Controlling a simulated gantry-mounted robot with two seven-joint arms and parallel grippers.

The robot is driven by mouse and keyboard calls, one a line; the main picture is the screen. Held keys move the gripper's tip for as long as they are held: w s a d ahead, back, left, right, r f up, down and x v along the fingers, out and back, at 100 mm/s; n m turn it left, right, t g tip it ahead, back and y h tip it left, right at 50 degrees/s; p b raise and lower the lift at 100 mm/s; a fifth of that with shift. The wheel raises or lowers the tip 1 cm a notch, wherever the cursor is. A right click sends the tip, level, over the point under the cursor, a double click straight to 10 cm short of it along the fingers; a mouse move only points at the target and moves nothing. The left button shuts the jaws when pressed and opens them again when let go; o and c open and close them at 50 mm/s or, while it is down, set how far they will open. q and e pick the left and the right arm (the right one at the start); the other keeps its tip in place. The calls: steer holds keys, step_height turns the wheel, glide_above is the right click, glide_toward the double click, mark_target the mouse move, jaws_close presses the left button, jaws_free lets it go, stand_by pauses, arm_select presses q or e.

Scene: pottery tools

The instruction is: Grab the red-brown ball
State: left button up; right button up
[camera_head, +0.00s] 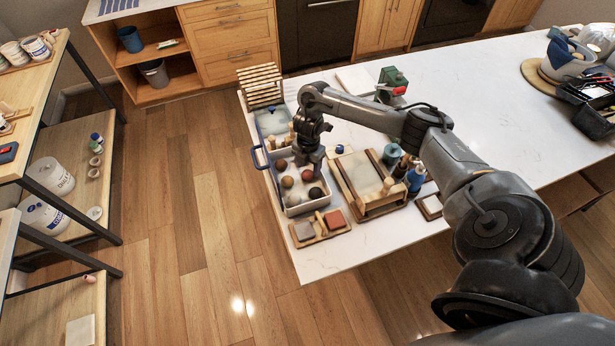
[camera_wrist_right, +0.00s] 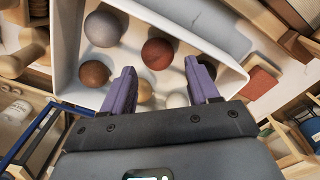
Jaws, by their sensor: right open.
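The red-brown ball (camera_head: 307,175) lies in a white tray (camera_head: 291,211) with several other balls. In the right wrist view the red-brown ball (camera_wrist_right: 157,53) shows just ahead of the gap between my fingertips. My right gripper (camera_wrist_right: 161,72) is open, its two purple fingers apart and nothing held. In the head view my right gripper (camera_head: 310,166) reaches down over the tray beside the red-brown ball. A brown ball (camera_wrist_right: 95,73), a grey ball (camera_wrist_right: 102,28) and a tan ball (camera_wrist_right: 143,90) lie near it. A dark ball (camera_wrist_right: 207,66) is partly hidden by a finger. My left gripper is not in view.
The tray's walls enclose the balls closely. A red block (camera_head: 335,217) sits in front of the tray, and a wooden frame (camera_head: 367,183) stands to its right. A blue-handled tray (camera_head: 257,158) is at the left edge.

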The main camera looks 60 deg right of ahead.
mark_target(308, 177)
step_height(308, 177, down, 4)
steer(key=shift+w+r+b, duration=0.1)
steer(key=shift+r+b, duration=0.15)
steer(key=shift+b, duration=0.45)
steer(key=shift+f, duration=0.8)
steer(key=c, duration=0.8)
steer(key=shift+r, duration=0.2)
